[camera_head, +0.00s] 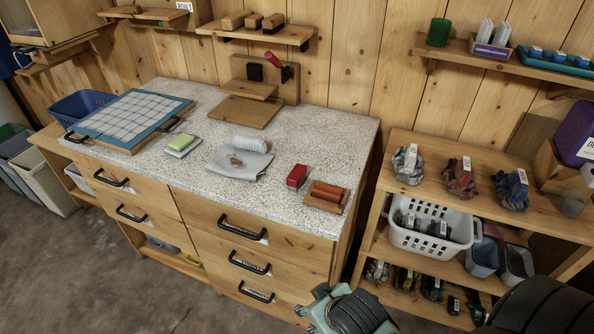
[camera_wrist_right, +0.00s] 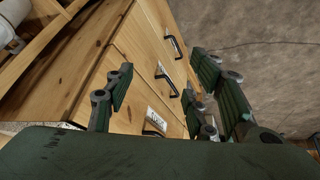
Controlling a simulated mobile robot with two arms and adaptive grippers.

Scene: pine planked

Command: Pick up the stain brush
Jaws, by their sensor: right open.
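I cannot tell for sure which thing is the stain brush. A small red block-like object (camera_head: 297,176) lies on the speckled counter, right of a grey cloth with a brown stain (camera_head: 240,162). Beside it, an orange-red rounded piece (camera_head: 326,190) rests on a small wooden tray (camera_head: 318,204). A red-handled item (camera_head: 287,73) sits on the wooden stand at the back. My right gripper (camera_head: 312,306) is low in front of the drawers, open and empty; its spread fingers also show in the right wrist view (camera_wrist_right: 165,98). My left gripper is out of view.
The counter (camera_head: 212,200) also holds a white roll (camera_head: 250,143), a yellow-green sponge (camera_head: 182,143) and a blue-framed grid board (camera_head: 128,118). Black handles (camera_head: 242,227) stick out from the drawers. A shelf with a white basket (camera_head: 432,222) stands at right.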

